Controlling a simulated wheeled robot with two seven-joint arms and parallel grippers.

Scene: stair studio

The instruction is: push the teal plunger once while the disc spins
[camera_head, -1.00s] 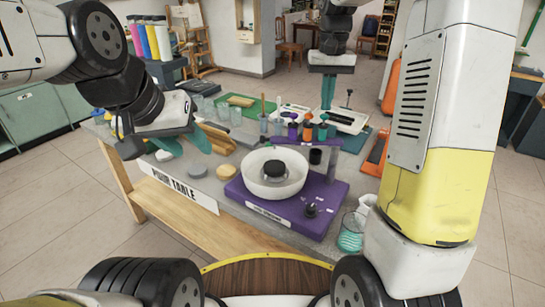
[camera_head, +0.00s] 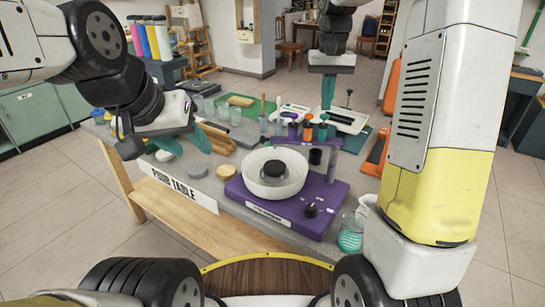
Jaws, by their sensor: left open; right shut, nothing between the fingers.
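A purple spin station (camera_head: 310,220) stands on the table and bears a white bowl (camera_head: 255,188) with a dark round disc (camera_head: 275,173) inside. One still picture cannot show whether the disc spins. My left gripper (camera_head: 187,143) is open and empty over the table's left side.
The pour table (camera_head: 225,205) holds several pucks (camera_head: 197,169), cups and a green tray (camera_head: 247,107). A black knob (camera_head: 311,209) sits on the station's front, and a glass beaker with teal liquid (camera_head: 350,239) stands at its right.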

